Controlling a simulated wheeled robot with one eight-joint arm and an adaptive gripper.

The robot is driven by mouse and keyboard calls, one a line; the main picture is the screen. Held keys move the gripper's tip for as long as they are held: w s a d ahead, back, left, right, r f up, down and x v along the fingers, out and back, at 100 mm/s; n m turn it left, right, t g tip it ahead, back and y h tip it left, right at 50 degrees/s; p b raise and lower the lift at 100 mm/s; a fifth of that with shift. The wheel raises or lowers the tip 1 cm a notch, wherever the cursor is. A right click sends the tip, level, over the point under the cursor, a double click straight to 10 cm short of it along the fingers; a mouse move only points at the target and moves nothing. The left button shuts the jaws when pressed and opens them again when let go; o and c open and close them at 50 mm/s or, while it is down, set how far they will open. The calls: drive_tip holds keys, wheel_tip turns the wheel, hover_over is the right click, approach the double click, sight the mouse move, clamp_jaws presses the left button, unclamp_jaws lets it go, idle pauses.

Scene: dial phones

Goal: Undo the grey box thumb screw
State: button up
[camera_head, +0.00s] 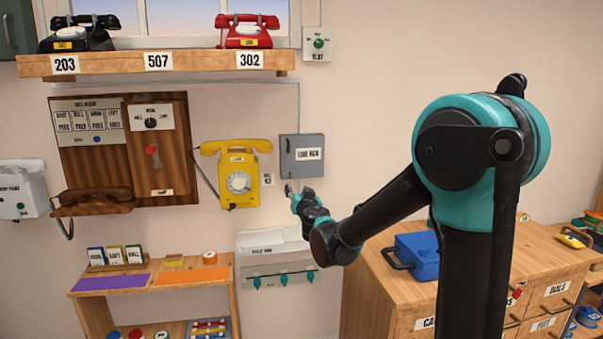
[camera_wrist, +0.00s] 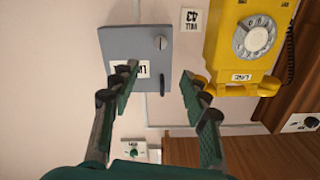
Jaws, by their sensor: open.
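The grey box (camera_wrist: 122,45) is fixed to the wall and has a white label; it also shows in the head view (camera_head: 301,145). Its door looks shut. The silver thumb screw (camera_wrist: 160,42) sits near the upper right of the box in the wrist view. A small dark handle (camera_wrist: 162,84) is on the same side. My gripper (camera_wrist: 160,74) is open and empty. In the wrist view, the left finger overlaps the label and the right finger is just beyond the box's edge. In the head view, my gripper (camera_head: 292,190) is just below the box.
A yellow dial phone (camera_head: 238,182) hangs just left of the box, with a small wall tag (camera_head: 266,178) between them. A white panel with green levers (camera_head: 275,243) is below. A wooden cabinet (camera_head: 375,265) stands at the right. Wall right of the box is bare.

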sight(290, 174)
drive_tip(key=x, duration=1.7)
drive_tip(key=shift+w+f, duration=0.1)
drive_tip(key=shift+w, duration=0.1)
clamp_jaws()
